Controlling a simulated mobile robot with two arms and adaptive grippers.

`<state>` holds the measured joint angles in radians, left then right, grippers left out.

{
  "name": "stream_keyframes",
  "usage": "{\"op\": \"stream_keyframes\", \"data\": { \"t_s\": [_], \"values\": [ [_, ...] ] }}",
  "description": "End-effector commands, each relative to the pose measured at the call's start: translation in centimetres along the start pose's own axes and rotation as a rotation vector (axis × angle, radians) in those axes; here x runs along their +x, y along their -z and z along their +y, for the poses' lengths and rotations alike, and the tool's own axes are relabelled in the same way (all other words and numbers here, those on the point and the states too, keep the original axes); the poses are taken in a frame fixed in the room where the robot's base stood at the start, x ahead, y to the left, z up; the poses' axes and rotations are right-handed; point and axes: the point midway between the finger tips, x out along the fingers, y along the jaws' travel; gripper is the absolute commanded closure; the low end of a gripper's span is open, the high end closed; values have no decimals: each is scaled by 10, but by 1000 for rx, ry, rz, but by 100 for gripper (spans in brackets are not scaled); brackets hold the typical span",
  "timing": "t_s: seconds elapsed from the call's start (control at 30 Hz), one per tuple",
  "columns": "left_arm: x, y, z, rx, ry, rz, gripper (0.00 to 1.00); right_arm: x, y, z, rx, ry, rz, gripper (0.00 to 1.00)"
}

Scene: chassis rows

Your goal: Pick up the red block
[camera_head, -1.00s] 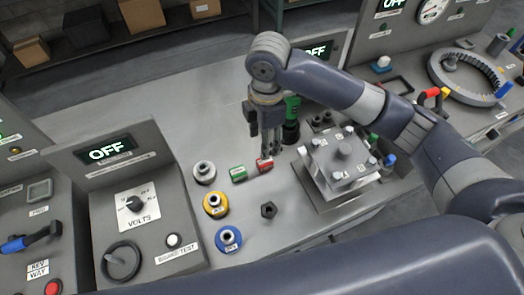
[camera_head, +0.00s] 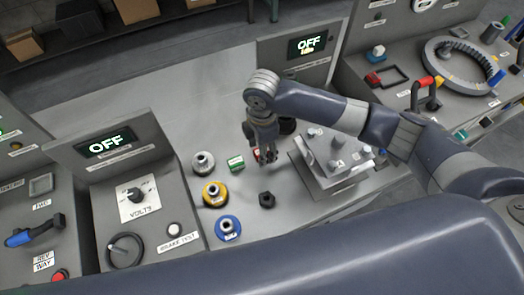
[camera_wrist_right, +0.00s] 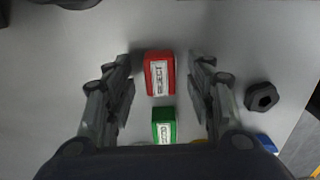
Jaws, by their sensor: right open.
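The red block (camera_wrist_right: 159,74) lies on the grey bench top, with a white label on its face. In the right wrist view it sits between the two open fingers of my right gripper (camera_wrist_right: 162,80), with a gap on each side. In the head view my right gripper (camera_head: 267,158) points down over the red block (camera_head: 256,154), hiding most of it. My left gripper is not in view.
A green block (camera_head: 235,163) lies close to the red one, at its left. Grey, yellow (camera_head: 215,194) and blue (camera_head: 228,228) round pieces stand further left. A dark hex nut (camera_head: 267,199) lies nearer me. A grey fixture (camera_head: 331,160) stands at the right.

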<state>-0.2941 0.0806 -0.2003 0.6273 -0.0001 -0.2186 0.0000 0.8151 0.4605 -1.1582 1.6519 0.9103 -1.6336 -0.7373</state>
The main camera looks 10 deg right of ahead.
Motion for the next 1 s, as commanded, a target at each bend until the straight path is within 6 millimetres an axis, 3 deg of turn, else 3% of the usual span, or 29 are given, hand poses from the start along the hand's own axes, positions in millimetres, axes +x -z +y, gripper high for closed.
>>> {"op": "stream_keyframes", "data": {
  "t_s": [0.17, 0.37, 0.77, 1.0],
  "values": [
    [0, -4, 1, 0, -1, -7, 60, 0, 0, 0, 0, 0, 1, 50],
    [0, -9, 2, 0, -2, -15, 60, 0, 0, 0, 0, 0, 1, 95],
    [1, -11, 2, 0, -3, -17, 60, -2, 0, 0, 0, -1, 1, 96],
    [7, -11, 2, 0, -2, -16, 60, -22, 0, 2, 1, -4, 2, 96]
  ]
}}
